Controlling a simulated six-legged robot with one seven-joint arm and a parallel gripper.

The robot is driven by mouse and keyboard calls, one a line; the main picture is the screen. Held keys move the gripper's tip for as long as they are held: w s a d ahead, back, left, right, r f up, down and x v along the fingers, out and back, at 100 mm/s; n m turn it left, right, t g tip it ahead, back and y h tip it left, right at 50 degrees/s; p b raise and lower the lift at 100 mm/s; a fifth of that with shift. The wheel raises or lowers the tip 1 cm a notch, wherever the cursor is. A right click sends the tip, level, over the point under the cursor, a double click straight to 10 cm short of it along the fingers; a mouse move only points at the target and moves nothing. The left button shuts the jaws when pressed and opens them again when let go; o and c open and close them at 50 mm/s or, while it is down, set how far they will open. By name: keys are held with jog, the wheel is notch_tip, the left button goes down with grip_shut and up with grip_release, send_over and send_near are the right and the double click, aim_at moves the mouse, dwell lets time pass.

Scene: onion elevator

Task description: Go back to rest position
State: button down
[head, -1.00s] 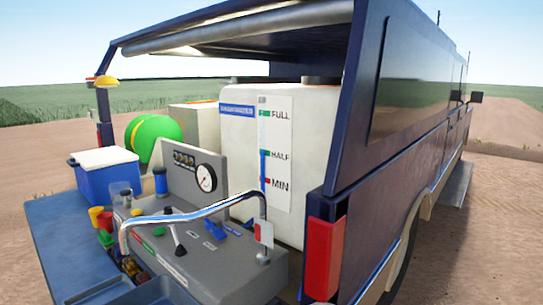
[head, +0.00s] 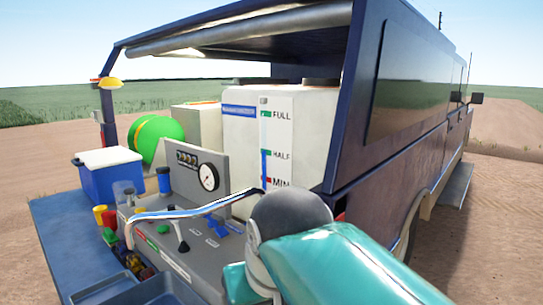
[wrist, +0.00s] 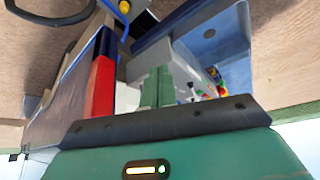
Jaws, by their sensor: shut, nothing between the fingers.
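My gripper (wrist: 158,88) shows in the wrist view as green fingers close together beyond the dark edge of the wrist housing. It is shut with nothing between the fingers. Beyond it is the grey control unit (wrist: 180,70), with the van's red tail light (wrist: 100,88) to its left. In the head view my teal and grey arm fills the lower right, in front of the van's rear corner and the right end of the control unit (head: 170,240). My gripper cannot be made out there.
The dark blue van (head: 420,130) has its rear open. A white tank (head: 240,150), a gauge (head: 208,176), a curved metal bar (head: 185,213) and a blue cooler (head: 110,180) stand there. Open dirt ground (head: 500,225) lies to the right.

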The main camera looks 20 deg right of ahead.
jog(key=shift+a+r, duration=0.1)
jog(key=shift+r, duration=0.35)
jog(key=s+d+f, duration=0.1)
jog(key=s+f, duration=0.1)
jog(key=f, duration=0.4)
jog(key=s+d+f, duration=0.1)
jog(key=f, duration=0.6)
jog(key=shift+s+d+f, duration=0.25)
jog(key=shift+s+d, duration=0.1)
jog(key=shift+d, duration=0.2)
